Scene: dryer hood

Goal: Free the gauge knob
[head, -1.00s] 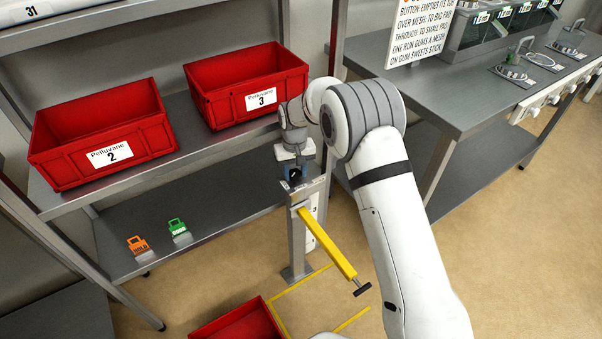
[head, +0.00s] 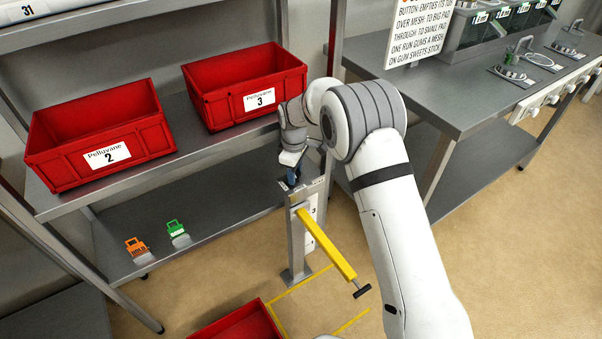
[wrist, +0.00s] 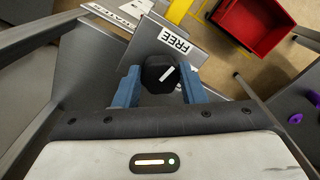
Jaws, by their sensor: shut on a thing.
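The gauge knob (wrist: 158,84) is black with a white pointer line and sits on a grey plate on top of a metal post (head: 297,240). In the wrist view the line slants up and right, roughly toward the FREE label (wrist: 174,40). My gripper (wrist: 160,76) has its blue fingers on both sides of the knob and is shut on it. In the head view my gripper (head: 292,174) is at the post's top and mostly hides the knob.
A yellow bar (head: 325,245) with a black end handle sticks out from the post. Red bins (head: 100,135) (head: 245,85) stand on the shelf. Orange (head: 137,247) and green (head: 176,230) tags sit on the lower shelf. A red bin (head: 240,325) is on the floor.

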